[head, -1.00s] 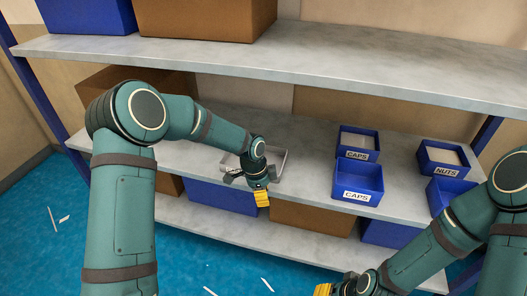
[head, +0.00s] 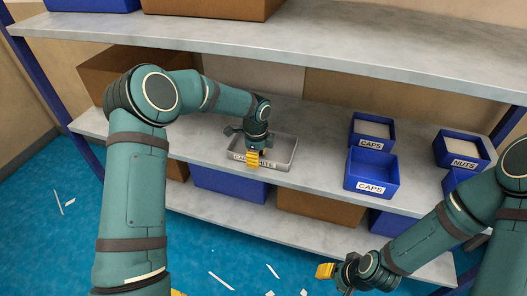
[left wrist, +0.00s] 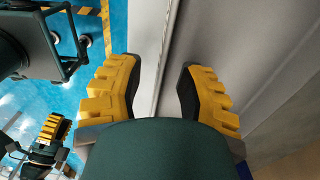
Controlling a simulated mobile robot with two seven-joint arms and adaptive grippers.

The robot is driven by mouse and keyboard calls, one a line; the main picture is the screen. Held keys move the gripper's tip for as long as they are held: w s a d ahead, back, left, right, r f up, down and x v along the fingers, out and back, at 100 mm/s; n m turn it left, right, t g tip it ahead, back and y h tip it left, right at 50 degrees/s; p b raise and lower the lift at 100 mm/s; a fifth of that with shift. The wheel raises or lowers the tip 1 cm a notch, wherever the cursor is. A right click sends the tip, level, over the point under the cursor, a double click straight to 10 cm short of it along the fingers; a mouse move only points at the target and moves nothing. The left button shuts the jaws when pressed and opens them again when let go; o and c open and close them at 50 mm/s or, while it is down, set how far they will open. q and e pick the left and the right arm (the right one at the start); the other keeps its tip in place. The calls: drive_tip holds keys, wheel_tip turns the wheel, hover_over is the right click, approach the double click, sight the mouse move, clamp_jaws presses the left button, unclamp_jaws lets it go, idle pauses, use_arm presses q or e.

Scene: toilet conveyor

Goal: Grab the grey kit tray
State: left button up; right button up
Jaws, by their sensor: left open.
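The grey kit tray (head: 288,153) is a shallow open box on the middle shelf, close to its front edge, with a label on its front wall. My left gripper (head: 253,160) is at the tray's front wall and hides part of it and the label. In the left wrist view my left gripper (left wrist: 160,88) is open, with a straight grey edge between its yellow fingers. I cannot tell for sure whether that edge is the tray's rim or the shelf's. My right gripper (head: 328,272) is low in front of the shelves, away from the tray; its jaw opening is unclear.
Blue caps bins (head: 370,187) and a nuts bin (head: 462,165) stand to the tray's right on the middle shelf (head: 315,145). The upper shelf (head: 300,48) overhangs it. A brown box (head: 110,75) stands at the left, behind my left arm. White scraps lie on the blue floor.

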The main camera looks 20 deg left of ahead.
use_arm(q)
drive_tip(key=shift+o, duration=0.3)
drive_tip(key=shift+f, duration=0.15)
clamp_jaws()
